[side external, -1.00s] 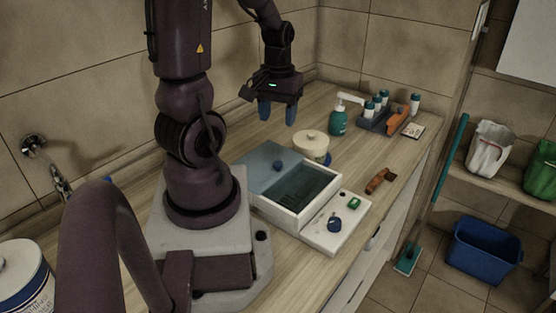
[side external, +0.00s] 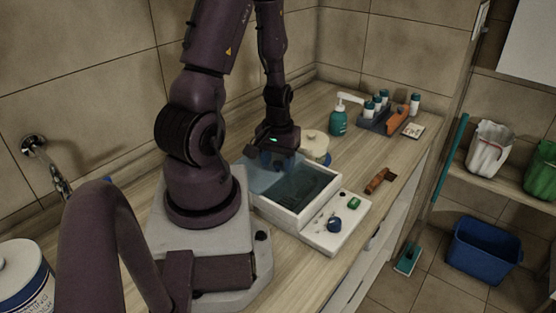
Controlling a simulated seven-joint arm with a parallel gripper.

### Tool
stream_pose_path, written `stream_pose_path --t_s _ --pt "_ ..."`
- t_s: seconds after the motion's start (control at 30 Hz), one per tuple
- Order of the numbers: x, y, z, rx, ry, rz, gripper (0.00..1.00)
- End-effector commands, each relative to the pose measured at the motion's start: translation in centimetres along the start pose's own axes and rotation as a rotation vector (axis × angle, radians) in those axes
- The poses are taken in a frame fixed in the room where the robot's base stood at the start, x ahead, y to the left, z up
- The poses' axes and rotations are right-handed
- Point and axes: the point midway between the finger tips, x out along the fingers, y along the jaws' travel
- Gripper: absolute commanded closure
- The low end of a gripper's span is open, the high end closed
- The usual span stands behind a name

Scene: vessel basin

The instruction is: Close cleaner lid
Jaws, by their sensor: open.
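The cleaner is a white box (side external: 316,207) with a dark, open basin (side external: 305,190) and a control panel with a blue knob and a green button.
A round cream-lidded jar (side external: 315,145) stands close behind my gripper. A teal pump bottle (side external: 338,121), a rack of small bottles (side external: 376,122) and an orange-brown tool (side external: 377,180) are further right. The counter between them is clear.

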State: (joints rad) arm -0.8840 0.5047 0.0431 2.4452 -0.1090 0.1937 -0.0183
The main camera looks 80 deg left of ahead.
Motion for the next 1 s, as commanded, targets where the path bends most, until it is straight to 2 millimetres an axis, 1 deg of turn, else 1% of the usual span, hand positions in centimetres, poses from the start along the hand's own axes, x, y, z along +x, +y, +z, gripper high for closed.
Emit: stream_pose_path --t_s 0.2,0.23,0.27,0.3,0.37,0.4,0.43,0.47,0.57,0.67,0.77,1.0 --pt "0.0 0.0 0.0 0.0 0.001 0.0 0.48" --pt "0.0 0.0 0.0 0.0 0.001 0.0 0.52" --pt "0.0 0.0 0.0 0.0 0.001 0.0 0.59" --pt "0.0 0.0 0.0 0.0 0.001 0.0 0.68" --pt "0.0 0.0 0.0 0.0 0.001 0.0 0.82" --pt "0.0 0.0 0.0 0.0 0.001 0.0 0.91" --pt "0.0 0.0 0.0 0.0 0.001 0.0 0.98" --pt "0.0 0.0 0.0 0.0 0.001 0.0 1.0" --pt "0.0 0.0 0.0 0.0 0.001 0.0 1.0" --pt "0.0 0.6 0.1 0.004 0.001 0.0 1.0" --pt "0.0 1.9 0.4 0.008 0.001 0.0 1.0" --pt "0.0 6.5 1.6 0.011 0.002 0.001 1.0"
